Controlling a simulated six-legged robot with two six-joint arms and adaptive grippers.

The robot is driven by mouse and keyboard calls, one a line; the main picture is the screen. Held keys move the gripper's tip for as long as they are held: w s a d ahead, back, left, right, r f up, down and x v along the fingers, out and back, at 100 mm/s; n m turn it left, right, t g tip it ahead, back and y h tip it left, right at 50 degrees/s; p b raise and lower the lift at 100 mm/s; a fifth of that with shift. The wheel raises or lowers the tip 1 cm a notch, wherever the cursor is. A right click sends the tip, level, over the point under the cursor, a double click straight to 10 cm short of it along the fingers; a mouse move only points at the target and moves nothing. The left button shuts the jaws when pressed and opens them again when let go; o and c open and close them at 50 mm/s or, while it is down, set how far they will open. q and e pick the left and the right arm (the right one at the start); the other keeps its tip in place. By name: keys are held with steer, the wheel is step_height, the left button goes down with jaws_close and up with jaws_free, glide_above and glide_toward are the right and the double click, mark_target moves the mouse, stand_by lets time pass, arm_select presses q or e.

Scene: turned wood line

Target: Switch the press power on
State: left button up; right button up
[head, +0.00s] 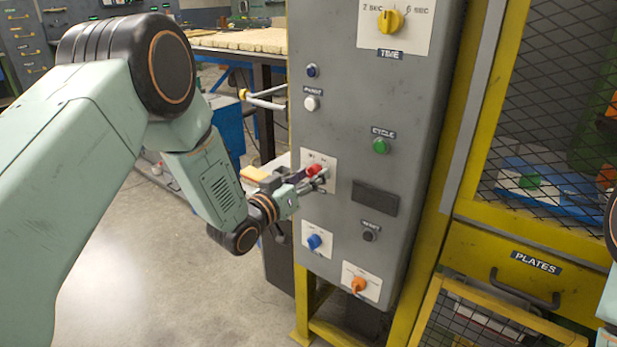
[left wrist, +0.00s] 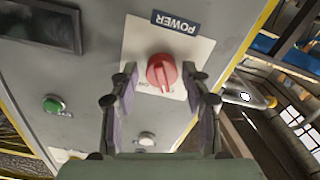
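The red power knob (head: 314,169) is on a white plate on the front of the grey press cabinet (head: 335,110). In the left wrist view the red knob (left wrist: 161,71) sits under a POWER label (left wrist: 176,22) that reads upside down. Its grip bar runs roughly up and down in that picture. My left gripper (head: 318,180) is at the plate; in the left wrist view its fingers (left wrist: 157,82) are open, one on each side of the knob. I cannot tell whether they touch it. My right gripper is out of view.
Near the power knob are a green CYCLE button (head: 380,146), a dark display (head: 375,197), a black button (head: 369,235), a blue knob (head: 314,241) and an orange knob (head: 358,285). A yellow TIME knob (head: 390,21) is above. A yellow mesh guard (head: 490,120) stands right.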

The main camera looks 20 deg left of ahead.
arm_select(q)
steer(key=shift+f, duration=0.1)
steer(key=c, duration=0.9)
steer(key=shift+a+m, duration=0.1)
steer(key=shift+m, duration=0.2)
steer(key=m, duration=0.5)
steer(key=shift+m+p, duration=0.3)
steer(key=m, duration=0.5)
steer(key=shift+m, duration=0.3)
steer(key=o, duration=1.2)
steer(key=shift+c, duration=0.2)
